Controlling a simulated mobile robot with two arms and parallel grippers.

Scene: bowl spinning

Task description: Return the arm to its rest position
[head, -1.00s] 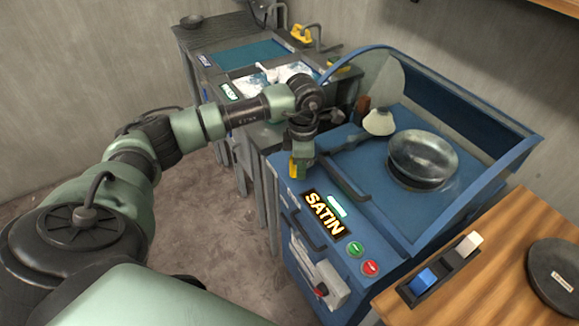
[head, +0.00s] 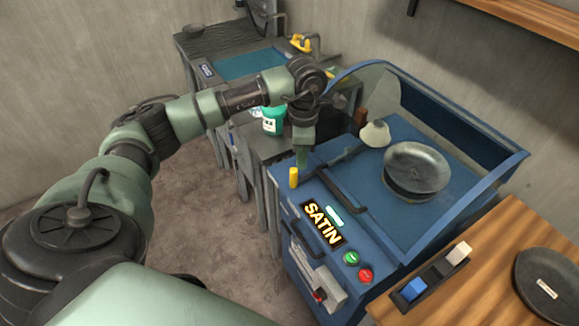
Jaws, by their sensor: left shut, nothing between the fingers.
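My left arm reaches in from the left in the head view, bent at the elbow. Its wrist hangs down over the left front corner of the blue SATIN machine (head: 403,270). My left gripper (head: 301,165) points down, shut and empty, close to a small yellow post (head: 293,177) on the machine's edge. I cannot tell whether it touches the post. A dark metal bowl (head: 416,172) sits on the machine's blue bed, apart from the gripper. My right gripper is not in view.
A wooden table (head: 480,285) at the lower right holds a switch block (head: 433,274) and a dark round dish (head: 553,284). A teal container (head: 273,121) stands behind my forearm. A raised clear guard (head: 371,88) borders the machine. Floor at the left is open.

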